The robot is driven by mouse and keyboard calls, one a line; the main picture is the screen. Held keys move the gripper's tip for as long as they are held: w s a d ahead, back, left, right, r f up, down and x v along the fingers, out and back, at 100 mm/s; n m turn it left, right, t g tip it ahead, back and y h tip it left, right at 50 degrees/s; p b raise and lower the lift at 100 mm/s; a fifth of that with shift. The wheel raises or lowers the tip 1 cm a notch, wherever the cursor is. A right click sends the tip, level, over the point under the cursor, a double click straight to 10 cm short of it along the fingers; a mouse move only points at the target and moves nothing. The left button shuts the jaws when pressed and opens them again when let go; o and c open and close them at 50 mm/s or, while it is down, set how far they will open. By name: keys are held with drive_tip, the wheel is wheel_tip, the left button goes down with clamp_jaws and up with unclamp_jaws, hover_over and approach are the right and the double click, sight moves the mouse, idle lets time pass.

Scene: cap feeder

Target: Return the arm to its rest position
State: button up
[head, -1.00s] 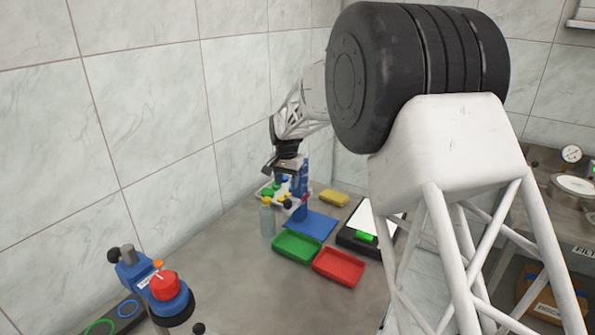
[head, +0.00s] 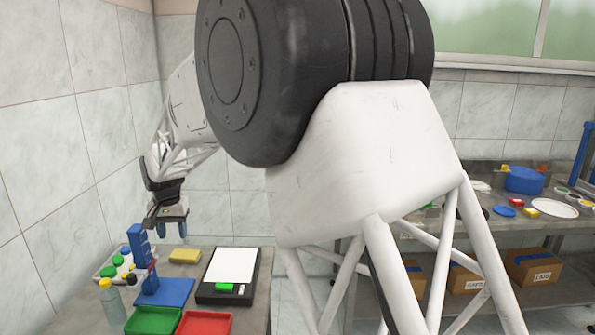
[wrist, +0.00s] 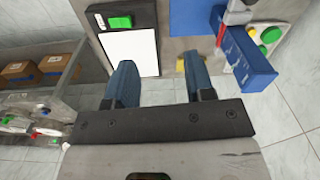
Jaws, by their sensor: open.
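My gripper (head: 170,222) hangs above the back of the table in the head view, just behind the top of the blue cap feeder (head: 138,245). In the wrist view its two blue fingers (wrist: 160,85) are spread apart with nothing between them. The blue feeder (wrist: 250,62) stands to the right of the fingers there, seen from above. My arm reaches from the large dark joint down to the gripper. The far side of the gripper is hidden in the head view.
The table holds a green tray (head: 153,320), a red tray (head: 204,323), a yellow sponge (head: 185,256), a black device with a white plate (head: 232,267) and a bottle (head: 111,300). Tiled walls close off the left. Shelves with boxes (head: 532,266) stand right.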

drive_tip(key=s+d+r, duration=0.3)
drive_tip(key=s+d, duration=0.1)
drive_tip(key=d, duration=0.7)
drive_tip(key=s+d+r+t, duration=0.1)
drive_tip(key=s+d+r, duration=0.3)
drive_tip(key=d, duration=0.7)
drive_tip(key=s+d+r, duration=0.3)
drive_tip(key=s+d, duration=0.2)
drive_tip(key=d, duration=0.6)
drive_tip(key=s+d+f, duration=0.3)
drive_tip(key=s+d, duration=0.7)
drive_tip(key=s, duration=0.3)
drive_tip(key=s+d+f+m+t, duration=0.1)
drive_tip(key=s+d+f, duration=0.2)
drive_tip(key=s+d, duration=0.7)
drive_tip(key=s, duration=0.3)
drive_tip(key=shift+s+m, duration=0.25)
drive_tip(key=shift+m, duration=0.05)
